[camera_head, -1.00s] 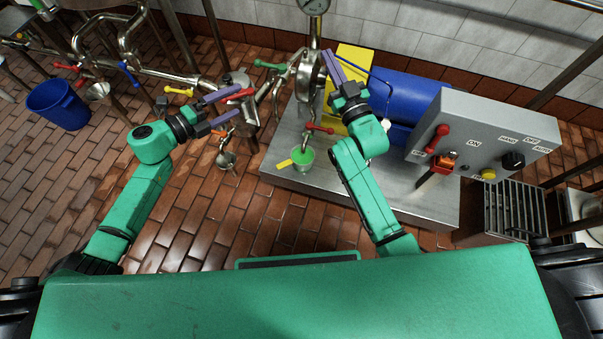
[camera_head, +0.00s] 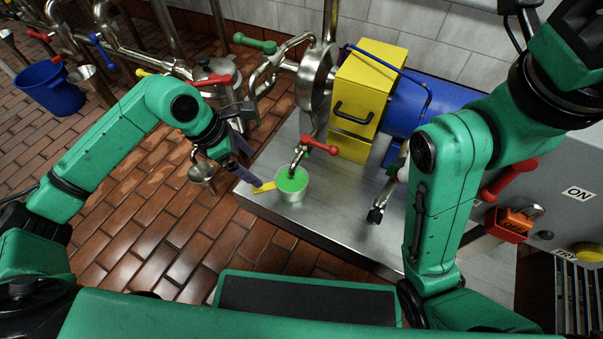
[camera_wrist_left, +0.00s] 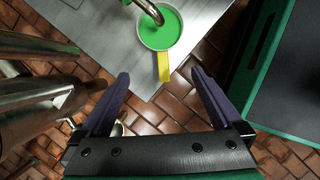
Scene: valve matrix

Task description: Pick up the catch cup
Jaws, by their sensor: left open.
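The catch cup (camera_head: 292,196) is a small metal cup with bright green liquid and a yellow handle (camera_head: 264,187). It stands upright on the steel plate under a bent spout, near the plate's left corner. My left gripper (camera_head: 242,165) is just left of the handle, open and empty. In the left wrist view, the cup (camera_wrist_left: 158,30) is beyond the open purple fingers (camera_wrist_left: 159,74), its handle pointing back towards the gap between them.
A spout with a red-handled valve (camera_head: 320,146) hangs over the cup. A yellow box (camera_head: 368,85) and blue motor (camera_head: 425,110) stand behind. The plate (camera_head: 335,215) is clear in front.

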